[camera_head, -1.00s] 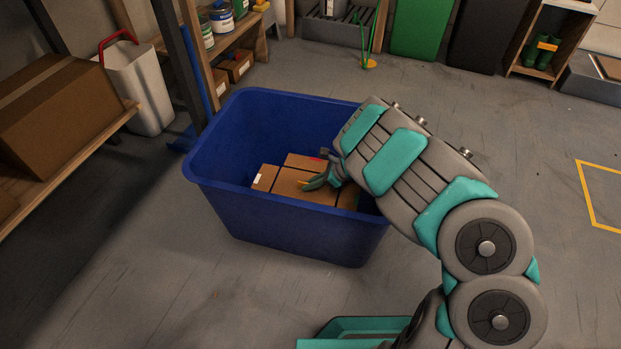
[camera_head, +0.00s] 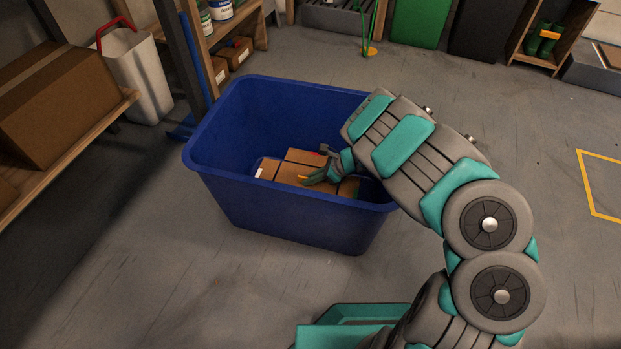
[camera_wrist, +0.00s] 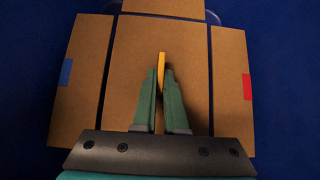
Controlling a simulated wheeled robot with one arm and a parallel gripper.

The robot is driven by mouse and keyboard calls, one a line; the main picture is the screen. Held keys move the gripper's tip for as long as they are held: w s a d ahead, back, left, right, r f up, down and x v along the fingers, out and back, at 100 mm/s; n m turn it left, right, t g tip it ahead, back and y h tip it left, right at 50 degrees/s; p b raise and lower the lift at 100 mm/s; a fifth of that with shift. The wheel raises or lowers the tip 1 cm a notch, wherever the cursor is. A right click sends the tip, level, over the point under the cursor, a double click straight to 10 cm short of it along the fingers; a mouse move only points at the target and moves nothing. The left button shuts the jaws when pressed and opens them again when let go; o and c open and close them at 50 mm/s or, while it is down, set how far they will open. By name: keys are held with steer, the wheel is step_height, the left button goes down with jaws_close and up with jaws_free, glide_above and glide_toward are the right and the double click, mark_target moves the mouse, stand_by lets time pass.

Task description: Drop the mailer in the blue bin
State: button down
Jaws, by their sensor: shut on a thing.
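The mailer looks like a flat brown cardboard piece in several panels (camera_head: 300,170), with a white label at its left end and a red mark. It is inside the blue bin (camera_head: 290,225), below the rim. In the wrist view the mailer (camera_wrist: 130,70) fills the middle, with red and blue marks on its side panels. My gripper (camera_head: 306,181) reaches over the bin's right rim. In the wrist view its green fingers (camera_wrist: 162,75) are closed on a thin yellow strip at the mailer's middle. I cannot tell whether the mailer touches the bin floor.
A shelf with a large cardboard box (camera_head: 55,105) stands at the left, beside a white bin with a red handle (camera_head: 138,75). A blue-footed post is close behind the bin's left side. The floor to the right is clear, with a yellow marking (camera_head: 587,185).

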steer(key=c, duration=0.9)
jaws_free()
steer(key=shift+r, duration=0.1)
step_height(320, 180, up, 30)
steer(key=p, duration=0.3)
